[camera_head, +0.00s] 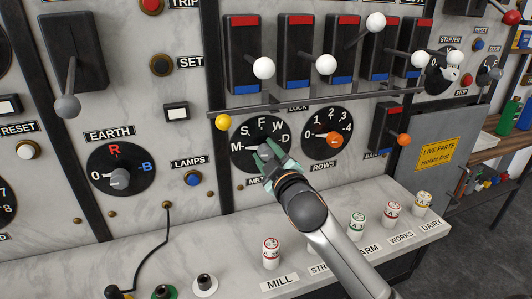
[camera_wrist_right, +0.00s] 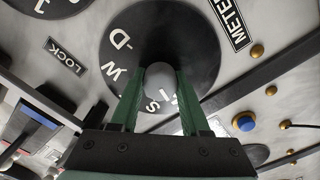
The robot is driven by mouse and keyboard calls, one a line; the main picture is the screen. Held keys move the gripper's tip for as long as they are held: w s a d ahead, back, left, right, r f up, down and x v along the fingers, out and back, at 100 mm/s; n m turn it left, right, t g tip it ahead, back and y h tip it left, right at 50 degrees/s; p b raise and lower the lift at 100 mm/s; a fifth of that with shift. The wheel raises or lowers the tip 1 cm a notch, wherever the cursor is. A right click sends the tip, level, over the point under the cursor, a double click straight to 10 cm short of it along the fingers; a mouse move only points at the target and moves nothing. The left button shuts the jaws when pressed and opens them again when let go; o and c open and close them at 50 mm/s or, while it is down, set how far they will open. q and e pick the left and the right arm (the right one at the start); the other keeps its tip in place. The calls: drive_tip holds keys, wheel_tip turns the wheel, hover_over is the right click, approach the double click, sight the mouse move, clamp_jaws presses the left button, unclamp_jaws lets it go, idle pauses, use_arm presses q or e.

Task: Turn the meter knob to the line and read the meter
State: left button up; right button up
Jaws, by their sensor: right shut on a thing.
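The meter dial (camera_head: 241,156) is a round black disc lettered M, S, F, W and D on the marble panel. My right gripper (camera_head: 268,157) is on it, its green fingers shut on the grey meter knob. In the right wrist view the knob (camera_wrist_right: 159,80) sits between the two fingertips of my right gripper (camera_wrist_right: 160,95), with the black dial (camera_wrist_right: 200,35) behind it. The fingers hide much of the knob, and I cannot tell which letter it points to. I see no meter needle. My left gripper is not in view.
The rows dial (camera_head: 318,142) with an orange knob is just right. The earth dial (camera_head: 133,180) is left. Several fuses, one red and white (camera_head: 271,250), stand on the ledge below.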

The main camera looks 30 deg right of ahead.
clamp_jaws()
drive_tip(key=m+p, duration=0.2)
drive_tip(key=m, duration=0.2)
drive_tip(key=shift+r+m+p, duration=0.15)
drive_tip(key=shift+m+p, duration=0.15)
drive_tip(key=shift+p, duration=0.05)
drive_tip(key=shift+m+p, duration=0.8)
drive_tip(key=shift+m, duration=0.7)
drive_tip(key=shift+d, duration=0.1)
drive_tip(key=o, duration=1)
unclamp_jaws()
